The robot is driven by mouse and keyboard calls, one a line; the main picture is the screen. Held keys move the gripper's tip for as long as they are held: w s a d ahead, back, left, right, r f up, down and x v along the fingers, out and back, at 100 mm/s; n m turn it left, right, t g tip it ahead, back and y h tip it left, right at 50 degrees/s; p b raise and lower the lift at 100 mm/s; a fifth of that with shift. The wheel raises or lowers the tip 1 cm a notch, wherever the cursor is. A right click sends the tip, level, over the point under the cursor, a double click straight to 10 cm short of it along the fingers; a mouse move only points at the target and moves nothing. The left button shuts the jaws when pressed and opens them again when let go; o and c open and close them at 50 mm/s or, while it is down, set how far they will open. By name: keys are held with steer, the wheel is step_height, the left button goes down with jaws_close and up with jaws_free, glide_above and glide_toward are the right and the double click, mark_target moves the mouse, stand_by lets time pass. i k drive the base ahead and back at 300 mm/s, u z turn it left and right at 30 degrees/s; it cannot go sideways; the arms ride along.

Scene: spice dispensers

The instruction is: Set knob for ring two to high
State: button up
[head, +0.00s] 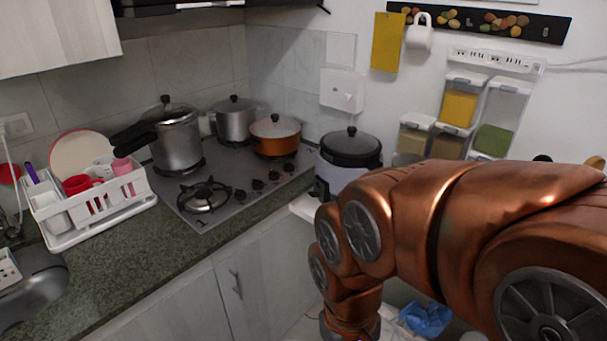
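The stove top (188,215) is set in the counter at the centre left of the head view. A row of several dark knobs (257,184) runs along its front right side. The picture does not show which knob belongs to ring two, and their settings are too small to read. A bare burner (204,195) is at the near left of the stove top. My copper-coloured arm fills the lower right, to the right of and nearer than the stove top. My gripper is not in view.
A pressure cooker (178,140), a steel pot (234,122) and an orange pot (275,138) stand on the stove. A rice cooker (349,155) stands right of it. A white dish rack (100,208) is left. The counter's front strip (130,265) is clear.

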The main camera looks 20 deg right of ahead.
mark_target(257, 185)
steer(key=u, duration=0.55)
steer(key=i, duration=0.85)
steer(key=u, duration=0.3)
